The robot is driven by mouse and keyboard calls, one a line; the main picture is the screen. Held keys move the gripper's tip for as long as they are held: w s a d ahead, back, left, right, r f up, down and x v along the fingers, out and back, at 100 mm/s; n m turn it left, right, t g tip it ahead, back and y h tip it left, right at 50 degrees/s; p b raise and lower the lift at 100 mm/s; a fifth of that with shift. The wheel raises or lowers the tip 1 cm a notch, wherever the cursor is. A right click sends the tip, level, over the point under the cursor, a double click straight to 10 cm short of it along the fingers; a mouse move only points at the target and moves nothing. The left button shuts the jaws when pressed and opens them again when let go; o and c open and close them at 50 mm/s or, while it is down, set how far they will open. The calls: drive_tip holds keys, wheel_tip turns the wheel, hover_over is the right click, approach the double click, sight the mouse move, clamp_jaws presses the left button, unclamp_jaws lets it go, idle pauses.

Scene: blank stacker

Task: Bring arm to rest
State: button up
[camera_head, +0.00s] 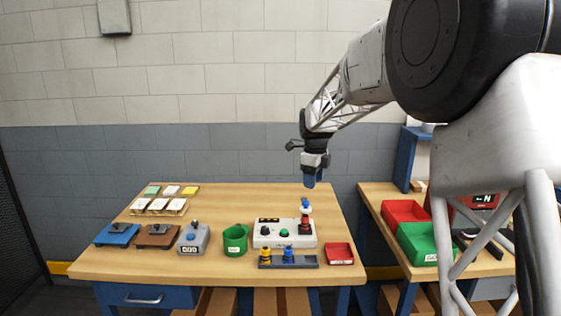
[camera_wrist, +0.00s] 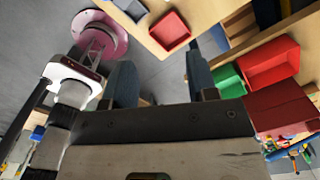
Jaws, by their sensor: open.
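My gripper (camera_head: 310,181) hangs pointing down over the back right part of the wooden table (camera_head: 240,198) in the head view. Its fingers are above the tabletop, clear of the things on it. In the wrist view my gripper (camera_wrist: 157,85) shows two dark fingers spread apart with nothing between them. My arm reaches in from the right of the head view, bent down at the wrist.
A second table at right holds red (camera_head: 402,212) and green (camera_head: 420,245) bins.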

drive_tip(key=s+d+r+n+t, duration=0.1)
drive_tip(key=s+d+r+n, duration=0.15)
drive_tip(key=s+n, duration=0.75)
drive_tip(key=s+d+r+n, duration=0.2)
drive_tip(key=s+d+n, duration=0.1)
drive_tip(key=s, duration=1.5)
drive_tip(key=s+f+n, duration=0.2)
drive_tip(key=s+n, duration=0.1)
drive_tip(key=s, duration=0.5)
drive_tip(key=s+d+f+n, duration=0.1)
drive_tip(key=s+n, duration=0.3)
drive_tip(key=s, duration=0.4)
drive_tip(key=s+d+f+n+t, duration=0.1)
drive_tip(key=s+f+n, duration=0.3)
drive_tip(key=s, duration=0.4)
